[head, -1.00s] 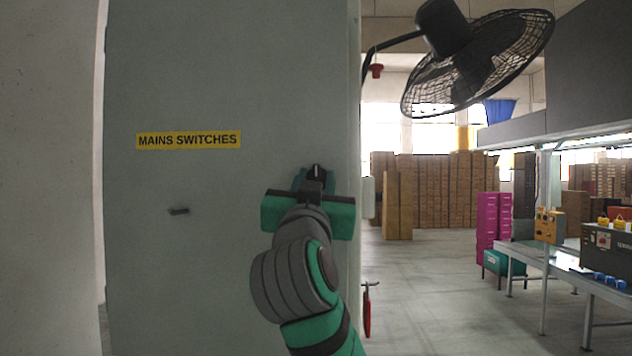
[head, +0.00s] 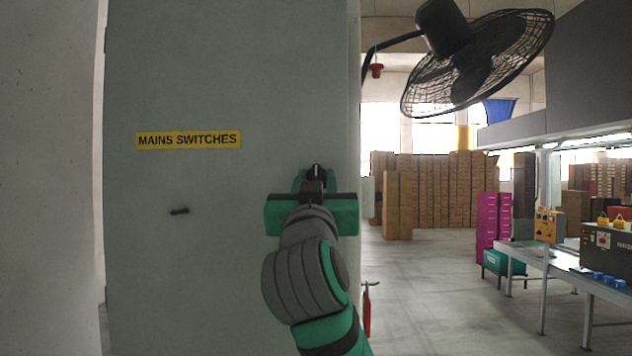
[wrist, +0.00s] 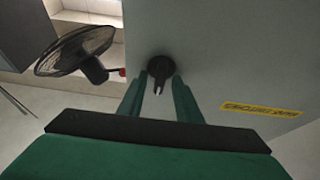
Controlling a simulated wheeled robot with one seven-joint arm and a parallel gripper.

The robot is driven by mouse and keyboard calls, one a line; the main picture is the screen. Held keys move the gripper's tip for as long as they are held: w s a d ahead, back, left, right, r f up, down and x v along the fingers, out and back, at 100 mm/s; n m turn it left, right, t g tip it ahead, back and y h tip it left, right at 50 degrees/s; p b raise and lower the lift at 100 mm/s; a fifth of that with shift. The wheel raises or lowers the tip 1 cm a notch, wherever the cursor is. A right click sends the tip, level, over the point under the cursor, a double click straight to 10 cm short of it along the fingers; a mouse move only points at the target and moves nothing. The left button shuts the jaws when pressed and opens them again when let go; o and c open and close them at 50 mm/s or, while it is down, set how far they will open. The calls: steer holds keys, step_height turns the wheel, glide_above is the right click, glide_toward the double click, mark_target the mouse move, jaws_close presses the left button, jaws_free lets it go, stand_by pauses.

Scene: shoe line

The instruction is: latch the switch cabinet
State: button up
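The switch cabinet's grey door (head: 230,270) fills the left half of the head view and bears a yellow "MAINS SWITCHES" label (head: 188,140). A black turn latch (head: 317,171) sits near its right edge, its pointer roughly upright. The wrist view shows the latch's round base and pale-tipped lever (wrist: 159,74). My gripper (head: 314,183) is at the latch. In the wrist view its two green fingers (wrist: 159,88) are apart, one on each side of the lever; contact is not clear. The door looks flush, though its seam is not clearly visible.
A small dark handle (head: 179,211) sticks out of the door at left. A black fan (head: 478,62) hangs at upper right. A pale wall (head: 48,180) stands at left. A workbench (head: 560,262) is at right, with open floor (head: 430,290) before it.

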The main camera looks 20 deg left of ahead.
steer(key=shift+s, duration=0.1)
steer(key=v, duration=1)
steer(key=shift+s+d+f, duration=0.15)
steer(key=shift+s+f, duration=0.05)
steer(key=shift+s, duration=0.05)
